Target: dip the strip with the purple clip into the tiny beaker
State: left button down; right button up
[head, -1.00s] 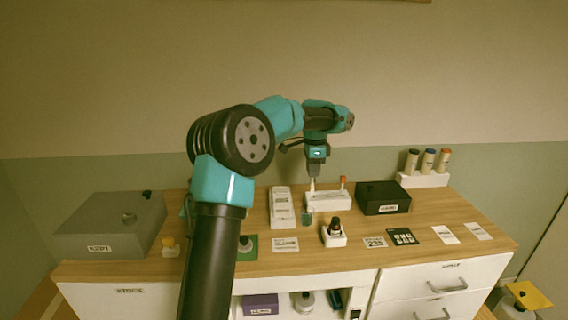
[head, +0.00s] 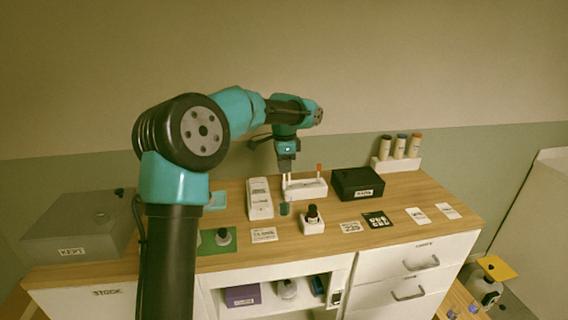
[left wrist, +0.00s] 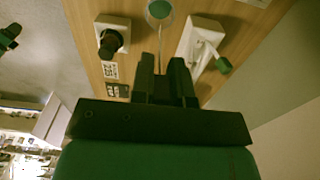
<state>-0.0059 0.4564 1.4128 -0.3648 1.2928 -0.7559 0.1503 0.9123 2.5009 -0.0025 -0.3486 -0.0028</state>
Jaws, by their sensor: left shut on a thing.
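My left gripper (head: 286,171) is shut on a thin white strip (left wrist: 160,44), which hangs down from the fingers. The strip's clip is hidden between the fingers, so its colour cannot be told. The tiny beaker (head: 284,208) is a small teal cup on the table just below and in front of the gripper. It also shows at the top of the left wrist view (left wrist: 159,10), where the strip's end lies close to its rim. I cannot tell whether the tip is inside it. My right gripper is not in view.
A white strip stand (head: 308,189) with an orange-topped strip (head: 318,170) is close behind the beaker. A white box (head: 259,200) stands to its left.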

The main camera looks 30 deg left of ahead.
aim_at(284, 183)
pick_arm(q)
jog(key=shift+f, duration=1.6)
jog(key=shift+f, duration=1.95)
jog(key=shift+r, duration=0.1)
dwell(0.4)
jog(key=shift+r, duration=3.4)
